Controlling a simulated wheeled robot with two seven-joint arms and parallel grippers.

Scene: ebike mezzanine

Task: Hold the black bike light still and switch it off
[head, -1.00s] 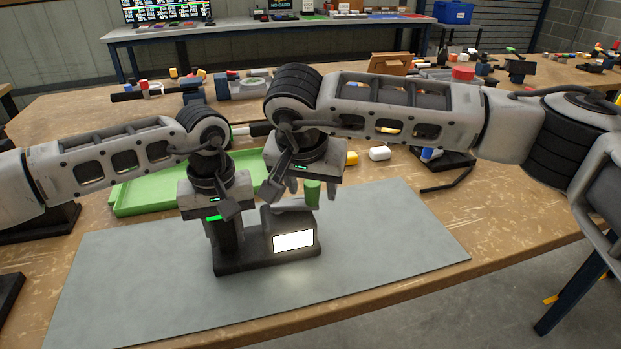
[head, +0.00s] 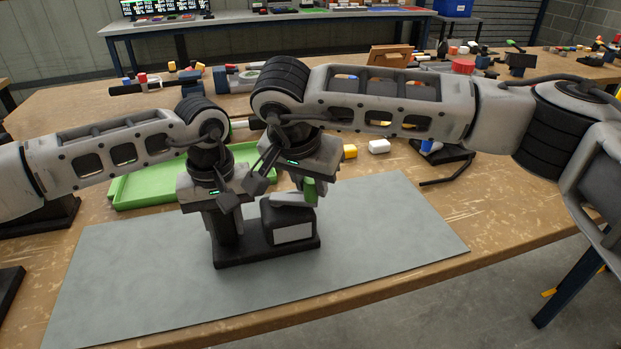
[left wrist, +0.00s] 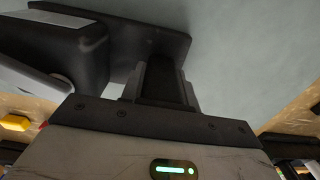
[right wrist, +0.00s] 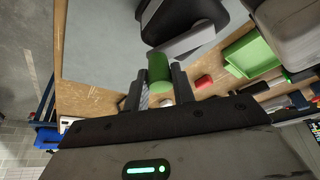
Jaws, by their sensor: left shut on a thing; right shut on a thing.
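The black bike light stands upright on the grey mat, with a flat base (head: 240,256), a post at its left and a lamp box (head: 285,215) at its right. Its front panel (head: 293,232) is grey and unlit. A grey lever with a green knob (head: 310,190) sits at the top of the lamp box. My left gripper (head: 225,212) is shut on the post, which shows between its fingers in the left wrist view (left wrist: 162,80). My right gripper (right wrist: 158,90) is shut on the green knob (right wrist: 158,66); its fingers are partly hidden in the head view.
The grey mat (head: 390,235) is clear right of the light. A green tray (head: 140,190) lies behind, partly covered by my left arm.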

